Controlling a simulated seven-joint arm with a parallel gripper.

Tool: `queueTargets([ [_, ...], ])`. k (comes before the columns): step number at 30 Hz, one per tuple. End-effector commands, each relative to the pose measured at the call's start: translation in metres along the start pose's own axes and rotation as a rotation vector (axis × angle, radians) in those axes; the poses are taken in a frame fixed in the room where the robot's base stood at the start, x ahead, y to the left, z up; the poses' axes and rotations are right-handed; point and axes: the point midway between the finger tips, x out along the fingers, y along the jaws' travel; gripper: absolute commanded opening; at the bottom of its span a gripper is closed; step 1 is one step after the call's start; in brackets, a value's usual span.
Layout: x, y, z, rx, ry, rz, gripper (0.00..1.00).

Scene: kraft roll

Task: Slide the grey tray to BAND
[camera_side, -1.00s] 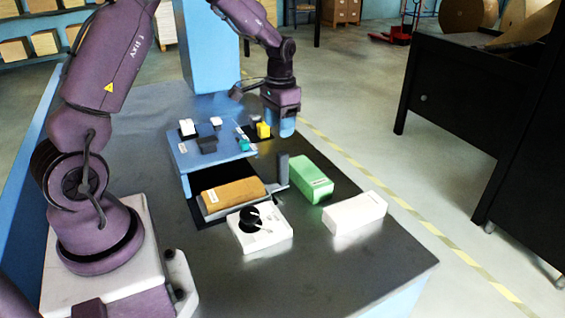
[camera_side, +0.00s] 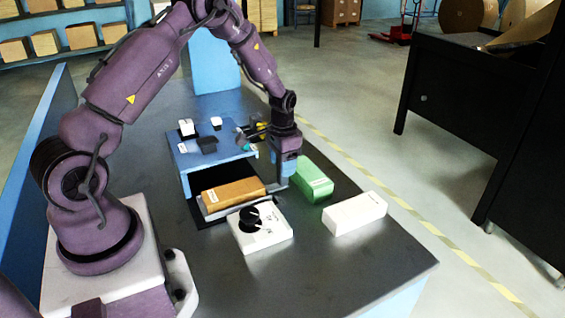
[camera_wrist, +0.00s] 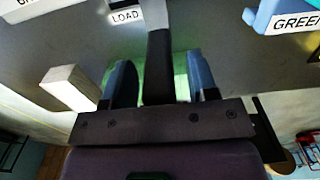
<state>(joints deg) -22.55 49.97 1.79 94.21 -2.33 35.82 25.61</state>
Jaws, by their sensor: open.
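The grey tray (camera_side: 232,207) sits partly under the blue raised platform and carries a brown block (camera_side: 232,191). A dark upright post stood at its right end earlier; my gripper (camera_side: 285,176) now covers that spot in the side view. In the wrist view the dark post (camera_wrist: 159,65) stands between my two blue fingertips (camera_wrist: 160,82), with a gap on both sides. My gripper is open, down around the post, and not closed on it. A LOAD label (camera_wrist: 125,15) shows beside the post's top. I cannot read a BAND label in any view.
A green box (camera_side: 313,182) stands close to the right of my gripper, and a white box (camera_side: 355,212) beyond it. A white dial box (camera_side: 262,228) stands in front of the tray. The blue platform (camera_side: 212,158) carries small items. The table's front is clear.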

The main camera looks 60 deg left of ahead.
Motion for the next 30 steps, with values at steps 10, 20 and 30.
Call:
queueTargets([
  [10, 0.002, 0.000, 0.000, 0.000, 0.000, 0.000, 0.42],
  [20, 0.002, -0.002, 0.000, -0.001, 0.000, 0.000, 0.00],
  [30, 0.002, -0.079, 0.000, -0.007, 0.002, -0.001, 0.00],
])
